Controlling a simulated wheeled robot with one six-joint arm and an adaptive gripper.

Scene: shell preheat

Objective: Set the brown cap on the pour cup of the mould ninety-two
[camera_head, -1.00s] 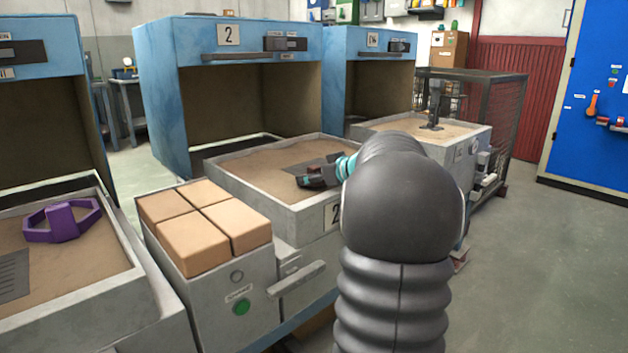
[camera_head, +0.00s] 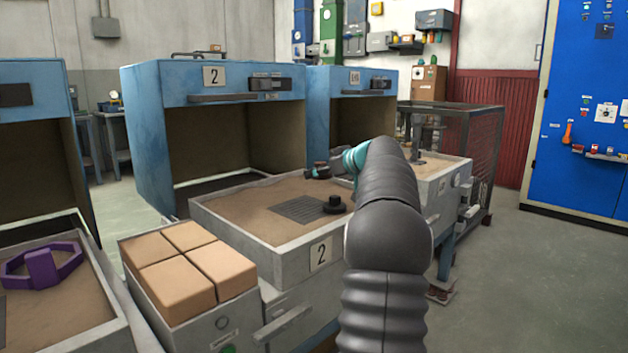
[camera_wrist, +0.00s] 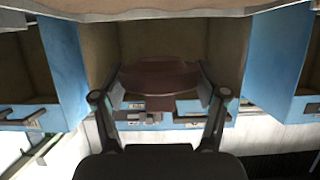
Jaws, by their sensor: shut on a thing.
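The brown cap (camera_wrist: 160,76) is a dark brown disc held between the two fingers of my gripper (camera_wrist: 162,90) in the wrist view. In the head view my gripper (camera_head: 330,171) is over the far right part of the sand bed marked 2, with the dark cap (camera_head: 319,167) at its tip, raised above the sand. A black round piece with a knob (camera_head: 335,203) sits on the sand by a dark grate, below my gripper. A grey upright piece (camera_head: 417,137) stands on the bed to the right, partly behind my arm. I cannot read ninety-two on anything.
The sand bed marked 2 (camera_head: 280,237) lies before an open blue furnace (camera_head: 213,82). A box of tan blocks (camera_head: 225,322) stands in front left. A purple frame (camera_head: 40,268) lies on the left bed.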

